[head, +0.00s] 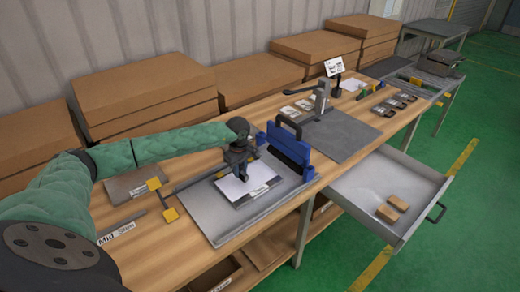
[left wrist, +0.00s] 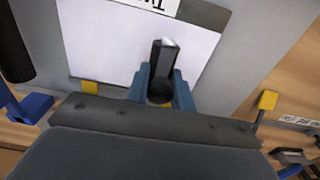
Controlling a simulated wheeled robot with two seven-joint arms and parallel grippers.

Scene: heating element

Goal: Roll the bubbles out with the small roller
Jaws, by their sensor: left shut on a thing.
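My left gripper (head: 241,172) reaches in from the left and is low over a white sheet (head: 228,188) on a grey plate (head: 222,222). In the left wrist view the blue fingers of my left gripper (left wrist: 162,84) are shut on a dark handle, which I take to be the small roller (left wrist: 165,58). Its rolling end is hidden, so I cannot tell whether it touches the sheet. The white sheet (left wrist: 105,45) fills the area around it, with a dark strip and a printed label at one edge. No bubbles can be made out. My right gripper is not in view.
A blue frame with a black roller (head: 285,150) stands just right of the sheet. A grey board with a lever press (head: 320,103) is beyond it. An open drawer (head: 350,190) holding two brown blocks juts out at right. Stacked boxes (head: 150,85) line the wall.

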